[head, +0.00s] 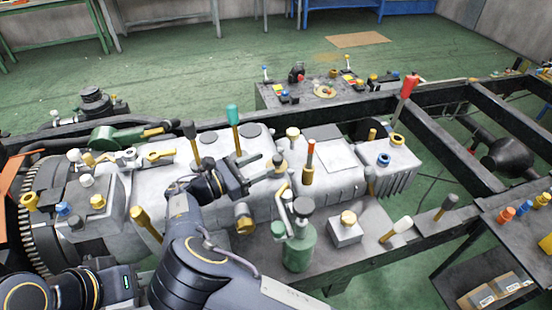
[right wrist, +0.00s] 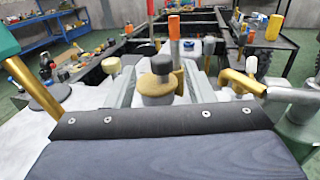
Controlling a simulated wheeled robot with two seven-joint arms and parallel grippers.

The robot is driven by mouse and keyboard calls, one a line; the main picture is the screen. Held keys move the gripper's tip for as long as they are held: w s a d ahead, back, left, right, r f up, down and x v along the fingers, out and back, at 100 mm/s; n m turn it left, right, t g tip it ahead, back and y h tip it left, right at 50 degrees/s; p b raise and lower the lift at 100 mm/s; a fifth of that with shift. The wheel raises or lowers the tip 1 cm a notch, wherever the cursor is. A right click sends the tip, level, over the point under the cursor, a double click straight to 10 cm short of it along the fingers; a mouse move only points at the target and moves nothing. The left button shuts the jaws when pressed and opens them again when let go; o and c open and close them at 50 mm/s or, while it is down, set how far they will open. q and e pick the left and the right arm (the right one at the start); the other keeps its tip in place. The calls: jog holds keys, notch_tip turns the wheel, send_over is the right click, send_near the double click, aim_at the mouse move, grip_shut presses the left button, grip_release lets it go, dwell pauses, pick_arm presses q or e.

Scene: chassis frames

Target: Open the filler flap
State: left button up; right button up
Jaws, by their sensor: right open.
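A round tan-gold cap with a dark knob on top (right wrist: 160,82), which may be the filler flap, stands on the grey casting. It also shows in the head view (head: 280,163), right at my fingertips. It looks closed, but I cannot tell for sure. My right gripper (head: 268,168) is open, with its two grey fingers low over the casting. In the right wrist view one finger stands on each side of the cap. I cannot tell whether they touch it. Part of my left arm shows at the bottom left of the head view; its fingers do not show.
A teal-handled lever (head: 233,116) and a red-tipped lever (head: 309,152) rise close to my right gripper. A green canister (head: 299,243) stands in front. Dark frame rails (head: 452,145) run along the right. The green floor behind is mostly free.

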aim_at(283, 164)
jog(key=x, duration=0.7)
jog(key=shift+w+d, duration=0.15)
jog(key=shift+d, duration=0.15)
grip_shut()
